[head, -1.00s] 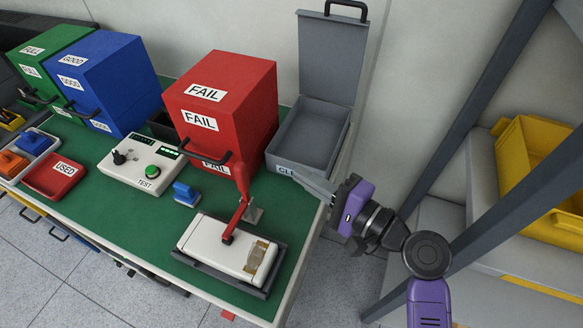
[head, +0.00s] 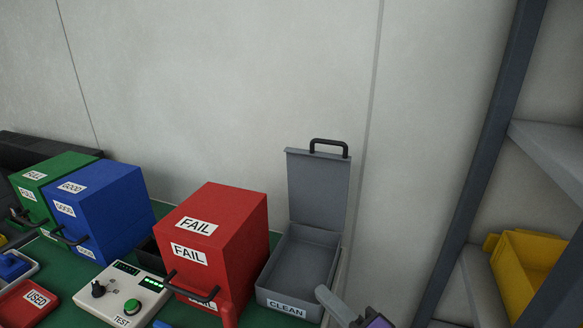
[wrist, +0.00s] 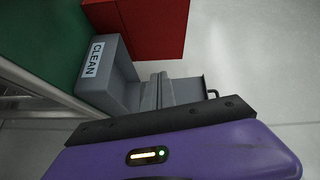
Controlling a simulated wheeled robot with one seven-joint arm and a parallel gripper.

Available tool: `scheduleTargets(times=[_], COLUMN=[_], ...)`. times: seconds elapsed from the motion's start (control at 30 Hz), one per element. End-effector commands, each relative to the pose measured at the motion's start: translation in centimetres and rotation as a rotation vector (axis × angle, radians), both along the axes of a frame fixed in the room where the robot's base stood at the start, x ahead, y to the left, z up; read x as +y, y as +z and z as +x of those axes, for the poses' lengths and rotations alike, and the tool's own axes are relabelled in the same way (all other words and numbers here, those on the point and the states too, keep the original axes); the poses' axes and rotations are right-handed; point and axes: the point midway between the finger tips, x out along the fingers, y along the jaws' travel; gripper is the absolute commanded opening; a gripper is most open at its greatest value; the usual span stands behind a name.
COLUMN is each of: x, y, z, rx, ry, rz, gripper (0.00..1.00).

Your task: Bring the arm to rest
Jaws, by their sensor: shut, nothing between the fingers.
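My gripper (head: 324,292) shows at the bottom edge of the head view, its grey fingers together and empty. It is just right of the front of the grey CLEAN box (head: 287,307), and I cannot tell whether it is clear of it. Most of my arm is below the head view. In the wrist view my purple gripper body fills the lower part, with the CLEAN box (wrist: 92,65) beyond it.
The CLEAN box has its lid (head: 319,190) raised. A red FAIL box (head: 240,235) stands left of it, then a tester (head: 118,293) and blue box (head: 115,215). A shelf post (head: 490,150) and yellow bin (head: 530,265) stand at the right.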

Motion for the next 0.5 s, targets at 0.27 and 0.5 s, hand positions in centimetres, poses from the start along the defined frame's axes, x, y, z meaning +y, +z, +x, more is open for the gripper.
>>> scheduleTargets(times=[0.27, 0.5], x=[-6.8, -11.4], y=[-3.2, -4.6], z=[-4.6, -12.8], rx=[-0.147, -0.247], ry=[-0.299, -0.467], rz=[-0.363, -0.740], gripper=[0.00, 0.00])
